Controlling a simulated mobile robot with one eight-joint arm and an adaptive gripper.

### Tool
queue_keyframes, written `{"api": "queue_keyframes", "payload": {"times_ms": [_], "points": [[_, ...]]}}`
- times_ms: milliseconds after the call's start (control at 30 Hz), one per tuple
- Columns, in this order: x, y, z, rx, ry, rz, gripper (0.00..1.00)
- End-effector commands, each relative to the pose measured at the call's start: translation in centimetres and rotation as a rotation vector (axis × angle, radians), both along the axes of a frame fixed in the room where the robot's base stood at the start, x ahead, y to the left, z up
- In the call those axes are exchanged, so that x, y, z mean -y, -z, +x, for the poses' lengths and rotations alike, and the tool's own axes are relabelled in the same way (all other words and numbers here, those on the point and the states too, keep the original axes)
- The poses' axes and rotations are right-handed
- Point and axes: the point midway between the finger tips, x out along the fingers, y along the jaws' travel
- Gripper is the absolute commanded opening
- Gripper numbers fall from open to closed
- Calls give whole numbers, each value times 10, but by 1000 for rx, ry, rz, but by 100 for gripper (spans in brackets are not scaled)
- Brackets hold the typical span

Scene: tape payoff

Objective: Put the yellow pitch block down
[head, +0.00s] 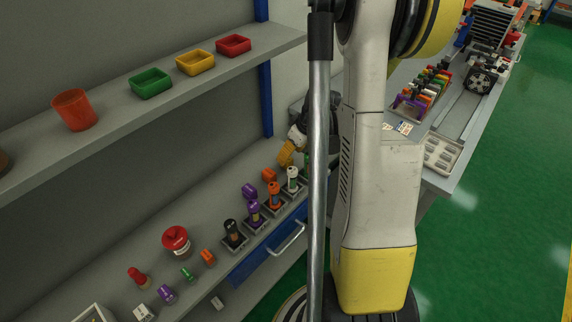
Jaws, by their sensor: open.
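My gripper (297,140) shows small and partly hidden behind my own arm and a silver post, above the back end of the lower bench. An orange-yellow piece (286,153), which looks like the yellow pitch block, is right at the gripper's end. I cannot tell whether it touches the fingers or rests on anything. The fingers are open, but their tips are hard to make out. Below stands a row of dark square holders with a white piece (292,180), an orange piece (274,194), a purple piece (254,212) and a black piece (233,233).
A red round container (176,240) and several small coloured pieces lie on the lower bench. The upper shelf holds an orange cup (74,110) and green (150,83), yellow (195,62) and red (234,45) bins. Another bench with coloured tools (425,90) is at right.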

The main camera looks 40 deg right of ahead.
Motion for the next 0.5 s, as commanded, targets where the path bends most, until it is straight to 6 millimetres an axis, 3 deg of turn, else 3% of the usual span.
{"api": "queue_keyframes", "payload": {"times_ms": [333,500], "points": [[3,45,17,0,-2,-1,50],[3,47,20,0,-1,0,50]]}}
